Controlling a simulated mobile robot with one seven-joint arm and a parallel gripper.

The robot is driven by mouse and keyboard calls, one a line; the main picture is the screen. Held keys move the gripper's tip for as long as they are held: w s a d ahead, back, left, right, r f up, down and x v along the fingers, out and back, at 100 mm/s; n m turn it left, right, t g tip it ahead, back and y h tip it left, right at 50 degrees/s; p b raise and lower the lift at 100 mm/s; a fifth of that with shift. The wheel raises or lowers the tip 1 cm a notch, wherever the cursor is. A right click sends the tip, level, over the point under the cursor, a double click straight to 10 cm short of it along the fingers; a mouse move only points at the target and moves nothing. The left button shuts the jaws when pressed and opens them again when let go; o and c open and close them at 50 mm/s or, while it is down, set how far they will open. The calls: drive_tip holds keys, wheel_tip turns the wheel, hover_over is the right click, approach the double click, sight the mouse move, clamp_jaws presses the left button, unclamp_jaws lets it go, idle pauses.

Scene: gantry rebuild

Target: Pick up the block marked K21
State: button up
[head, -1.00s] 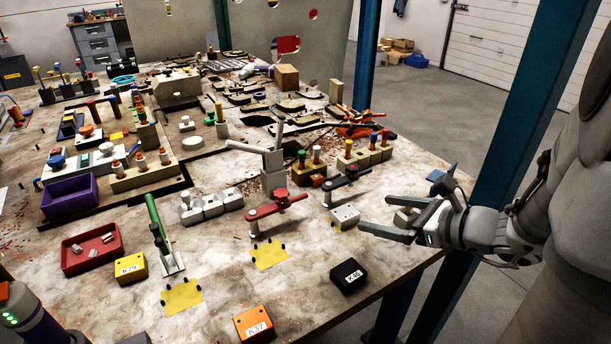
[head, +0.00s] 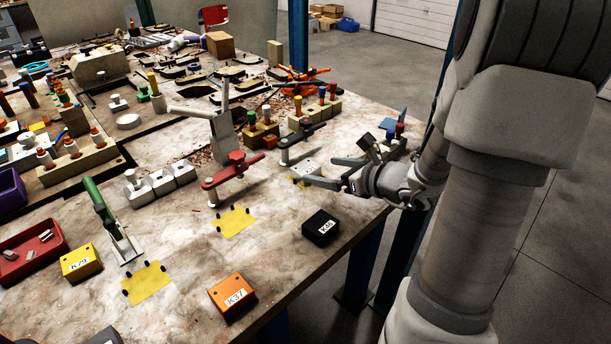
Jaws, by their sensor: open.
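I cannot read K21 on any block. A yellow block (head: 82,262) at the left reads K79. An orange block (head: 232,297) near the front edge reads K37. A black block (head: 320,228) right of centre has a white label that seems to read K46 or K48. A dark block (head: 103,337) is cut off by the bottom edge, and its label cannot be read. My gripper (head: 315,171) is open and empty at the table's right side, beyond the black block and close to a pale block with holes (head: 308,168); touching or apart I cannot tell.
Two yellow mats (head: 147,284) lie at the front. A green-handled clamp (head: 105,220), a red-handled clamp (head: 232,170) and a dark-handled clamp (head: 300,138) stand up from the table. A red tray (head: 30,255) is at left. Bare tabletop (head: 185,235) lies between them.

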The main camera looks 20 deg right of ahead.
sight(306, 167)
drive_tip(key=x, duration=0.2)
drive_tip(key=shift+w+a+f, duration=0.1)
drive_tip(key=shift+w+f, duration=0.05)
drive_tip(key=shift+w, duration=0.15)
drive_tip(key=b+x, duration=0.1)
drive_tip(key=x, duration=0.3)
drive_tip(key=shift+a+f+b, duration=0.15)
drive_tip(key=shift+f+b, duration=0.1)
drive_tip(key=shift+b, duration=0.15)
drive_tip(key=shift+w+a+f, duration=0.1)
drive_tip(key=shift+w+a, duration=0.05)
drive_tip(key=shift+w, duration=0.25)
drive_tip(key=c, duration=1.4)
drive_tip(key=shift+c, duration=0.8)
